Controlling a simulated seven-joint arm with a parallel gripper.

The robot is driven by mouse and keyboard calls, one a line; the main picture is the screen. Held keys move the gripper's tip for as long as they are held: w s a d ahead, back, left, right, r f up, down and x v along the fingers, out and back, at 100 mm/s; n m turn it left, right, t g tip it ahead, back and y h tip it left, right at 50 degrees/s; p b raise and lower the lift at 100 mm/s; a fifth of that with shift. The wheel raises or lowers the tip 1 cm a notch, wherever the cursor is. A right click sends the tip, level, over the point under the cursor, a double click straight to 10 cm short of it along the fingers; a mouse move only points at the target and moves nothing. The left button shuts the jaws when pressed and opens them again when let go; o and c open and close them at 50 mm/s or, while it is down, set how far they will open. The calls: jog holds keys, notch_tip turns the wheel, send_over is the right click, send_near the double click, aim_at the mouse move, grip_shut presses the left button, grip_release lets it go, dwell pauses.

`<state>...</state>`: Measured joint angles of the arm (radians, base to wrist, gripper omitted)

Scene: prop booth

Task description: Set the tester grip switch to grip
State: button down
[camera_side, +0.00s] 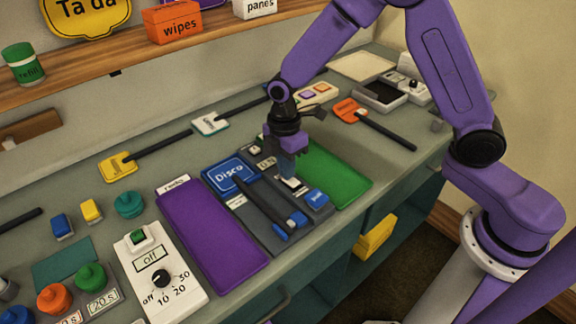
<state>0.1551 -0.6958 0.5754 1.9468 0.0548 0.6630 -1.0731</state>
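My gripper (288,172) points down over the grey panel (283,238) in the middle of the counter. Its fingertips are close to small parts at the panel's right side; I cannot tell whether they touch. The panel carries a blue "Disco" plate (231,174), dark bars with blue ends, and a blue labelled block (316,199). No label reading "grip" is legible, so I cannot tell which part is the tester grip switch. My gripper hides part of the panel. The fingers are too small to tell open from shut.
A purple mat (212,236) lies left of the panel and a green mat (333,176) right of it. A white dial box (159,275) stands at front left. Dark-handled tools lie behind, including one with an orange head (350,111). A wooden shelf (108,65) runs above.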

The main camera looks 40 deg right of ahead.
jog(key=shift+s+a+f, duration=0.1)
jog(key=shift+s+f, duration=0.05)
jog(key=shift+s, duration=0.35)
jog(key=shift+s+a+f, duration=0.1)
jog(key=shift+s, duration=0.4)
jog(key=w+r, duration=0.4)
jog(key=r, duration=1)
jog(key=s+d+m, duration=0.2)
jog(key=s+d, duration=0.3)
jog(key=s, duration=0.9)
jog(key=s+d+f+m, duration=0.1)
jog(key=s+d+m, duration=0.2)
jog(key=s, duration=1.1)
jog(key=d, duration=0.3)
jog(key=shift+s+d+f+t, duration=0.15)
jog(key=shift+s+d+t, duration=0.1)
jog(key=shift+t, duration=0.15)
